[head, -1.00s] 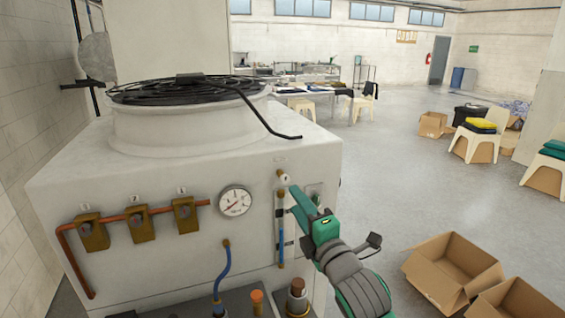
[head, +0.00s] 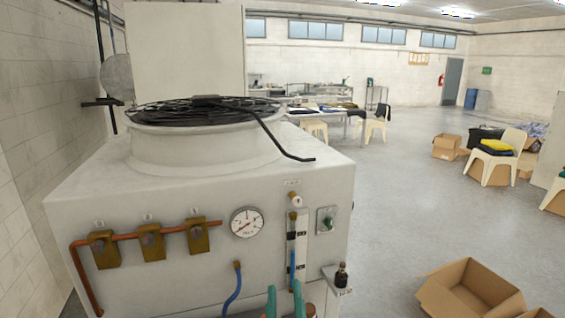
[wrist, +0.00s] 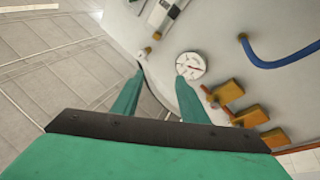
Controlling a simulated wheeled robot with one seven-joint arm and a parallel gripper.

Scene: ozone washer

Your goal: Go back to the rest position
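My gripper (head: 284,300) shows only its green fingertips at the bottom edge of the head view, in front of the white washer machine (head: 150,285). In the wrist view my gripper (wrist: 160,76) has its two green fingers apart, with nothing between them. The round pressure gauge (head: 246,222) and the flow tube (head: 291,245) are on the machine's front, above the fingertips in the head view. The gauge also shows in the wrist view (wrist: 190,66). The rest of my arm is out of the head view.
A switch (head: 328,221) and a small black-capped fitting (head: 341,275) are on the machine's right side. A blue hose (head: 234,290) hangs in front. An open cardboard box (head: 470,290) lies on the floor at right. Open floor (head: 400,200) lies between the machine and the chairs.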

